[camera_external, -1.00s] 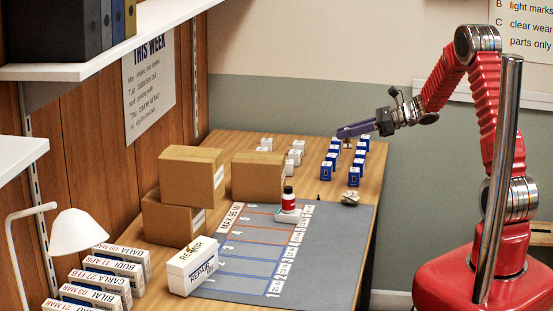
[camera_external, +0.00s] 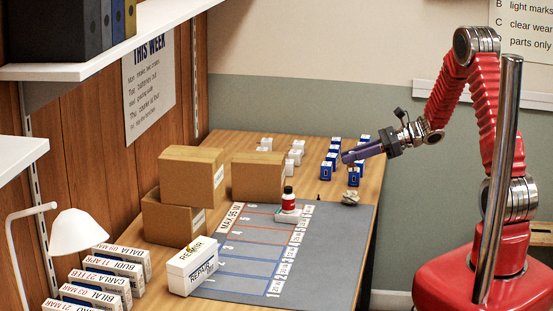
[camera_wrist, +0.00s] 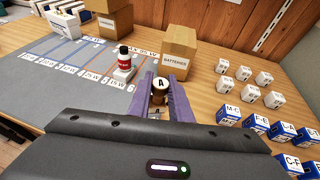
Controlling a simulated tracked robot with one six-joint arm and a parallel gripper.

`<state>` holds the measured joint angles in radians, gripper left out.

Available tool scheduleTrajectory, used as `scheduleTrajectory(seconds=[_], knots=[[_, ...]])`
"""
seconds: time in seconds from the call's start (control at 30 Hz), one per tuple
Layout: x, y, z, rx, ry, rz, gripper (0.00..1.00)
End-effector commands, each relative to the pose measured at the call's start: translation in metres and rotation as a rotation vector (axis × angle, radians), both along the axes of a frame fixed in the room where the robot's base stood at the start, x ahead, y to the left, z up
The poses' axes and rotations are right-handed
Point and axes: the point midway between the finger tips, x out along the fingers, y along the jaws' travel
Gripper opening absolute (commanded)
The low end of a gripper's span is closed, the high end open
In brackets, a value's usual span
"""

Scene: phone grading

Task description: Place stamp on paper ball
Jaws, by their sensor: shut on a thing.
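My gripper (camera_external: 348,157) is shut on the stamp (camera_wrist: 161,90), a short round piece with a white label reading A on its top. In the wrist view the stamp sits upright between the two purple fingers (camera_wrist: 160,98). In the external view it is too small to make out clearly at the fingers. The paper ball (camera_external: 350,198), a crumpled beige-grey lump, lies on the wooden table just beyond the mat's far right corner. My gripper is above it and farther back, apart from it. I cannot make out the paper ball in the wrist view.
Blue-and-white boxes (camera_external: 326,172) stand in rows behind the paper ball, close to my gripper. White boxes (camera_external: 297,157) stand left of them. A small black item (camera_external: 319,197) stands left of the ball.

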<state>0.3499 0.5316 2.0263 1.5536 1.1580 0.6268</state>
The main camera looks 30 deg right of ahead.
Motion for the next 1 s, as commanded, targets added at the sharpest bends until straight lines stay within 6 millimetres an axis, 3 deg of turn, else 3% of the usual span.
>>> scheduleTrajectory(seconds=[0.13, 0.57, 0.83, 1.0], knots=[[0.0, 0.0, -0.019, 0.0, 0.002, 0.001, 0.0], [0.0, 0.0, -0.025, -0.001, -0.001, 0.0, 0.0], [0.0, 0.0, -0.053, 0.001, 0.001, 0.001, 0.0], [0.0, 0.0, -0.06, -0.001, -0.002, 0.001, 0.0]])
